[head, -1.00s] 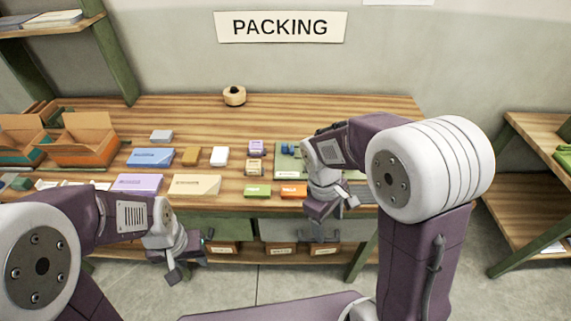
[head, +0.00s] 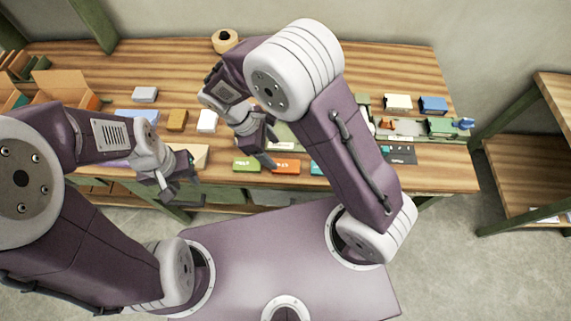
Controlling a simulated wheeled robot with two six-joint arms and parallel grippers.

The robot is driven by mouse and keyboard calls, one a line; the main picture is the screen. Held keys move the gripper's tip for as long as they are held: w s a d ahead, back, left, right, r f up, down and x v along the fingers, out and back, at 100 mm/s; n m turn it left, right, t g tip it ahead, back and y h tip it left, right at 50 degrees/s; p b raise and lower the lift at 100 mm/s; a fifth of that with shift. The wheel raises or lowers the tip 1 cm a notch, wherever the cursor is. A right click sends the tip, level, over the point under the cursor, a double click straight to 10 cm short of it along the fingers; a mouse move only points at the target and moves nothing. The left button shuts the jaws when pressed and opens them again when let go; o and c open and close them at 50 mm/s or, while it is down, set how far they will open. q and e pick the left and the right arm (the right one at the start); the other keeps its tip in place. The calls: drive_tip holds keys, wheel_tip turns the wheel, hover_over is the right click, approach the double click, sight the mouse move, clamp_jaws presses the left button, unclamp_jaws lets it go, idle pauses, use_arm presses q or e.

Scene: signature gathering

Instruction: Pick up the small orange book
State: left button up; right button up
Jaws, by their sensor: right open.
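The small orange book (head: 286,166) lies flat near the front edge of the wooden table, in the head view. A green book (head: 246,165) lies just left of it. My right gripper (head: 268,158) is open, pointing down above and beside the orange book's left end; whether it touches cannot be told. My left gripper (head: 178,190) hangs in front of the table's front edge, away from the orange book. Its jaws show too little to judge.
A white box (head: 207,121), a brown box (head: 177,120) and a grey box (head: 144,94) stand behind. A tape roll (head: 225,40) sits at the back. A teal item (head: 317,168) lies right of the orange book, partly hidden by my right arm.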

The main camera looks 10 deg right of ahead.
sight(286, 166)
drive_tip(key=f, duration=0.1)
drive_tip(key=d+f, duration=0.1)
drive_tip(key=f, duration=0.1)
drive_tip(key=shift+w+d+f, duration=0.1)
drive_tip(key=shift+w+d, duration=0.15)
drive_tip(key=shift+d, duration=0.05)
drive_tip(key=shift+s+f, duration=0.1)
drive_tip(key=shift+s, duration=0.05)
drive_tip(key=f, duration=0.1)
drive_tip(key=s+d+f, duration=0.1)
drive_tip(key=f, duration=0.1)
drive_tip(key=shift+s+d+f+p, duration=0.25)
drive_tip(key=shift+f+p, duration=0.05)
drive_tip(key=shift+p, duration=0.05)
drive_tip(key=shift+w+d+f, duration=0.15)
drive_tip(key=shift+f, duration=0.3)
clamp_jaws()
drive_tip(key=shift+r, duration=0.2)
